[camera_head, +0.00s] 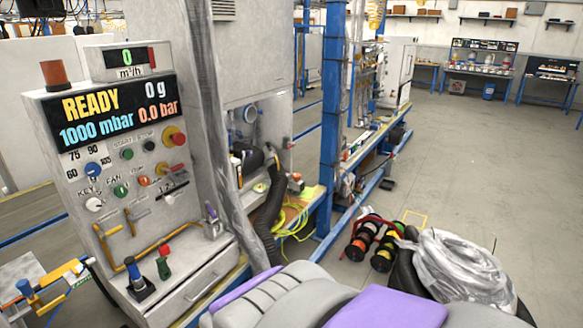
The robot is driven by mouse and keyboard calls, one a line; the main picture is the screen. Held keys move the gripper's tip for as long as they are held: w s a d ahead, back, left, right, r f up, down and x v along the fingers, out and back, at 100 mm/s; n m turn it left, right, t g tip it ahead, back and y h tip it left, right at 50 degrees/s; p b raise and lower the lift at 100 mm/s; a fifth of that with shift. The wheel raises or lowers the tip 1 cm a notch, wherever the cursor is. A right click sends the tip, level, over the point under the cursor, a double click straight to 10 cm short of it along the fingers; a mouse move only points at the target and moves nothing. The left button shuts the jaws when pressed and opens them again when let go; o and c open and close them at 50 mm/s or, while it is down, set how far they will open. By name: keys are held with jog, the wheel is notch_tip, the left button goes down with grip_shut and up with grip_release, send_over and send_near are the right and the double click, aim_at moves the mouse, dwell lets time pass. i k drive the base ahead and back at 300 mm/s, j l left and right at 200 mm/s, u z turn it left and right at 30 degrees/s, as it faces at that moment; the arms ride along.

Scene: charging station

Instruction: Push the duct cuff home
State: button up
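A black ribbed duct (267,212) rises from beside the grey control cabinet in the middle of the view. Its upper end bends left to a smooth dark piece, which looks like the cuff (253,160), at the open recess of the tall grey cabinet (255,70). The joint is small and partly shadowed, so I cannot tell how far the cuff sits on its port. My gripper is not in view; only my grey and purple body shows at the bottom.
A control cabinet (120,165) stands at left, its display reading READY. A grey post (208,120) partly blocks the recess's left side. Yellow hoses (293,222) lie by the duct. Cable reels (372,240) and a wrapped coil (455,265) occupy the right foreground.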

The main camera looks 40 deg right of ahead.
aim_at(277, 170)
jog(key=z, duration=1.15)
jog(key=i+l+z, duration=0.3)
jog(key=i, duration=1.05)
jog(key=i+j+z, duration=0.1)
jog(key=i+z, duration=0.2)
jog(key=i, duration=1)
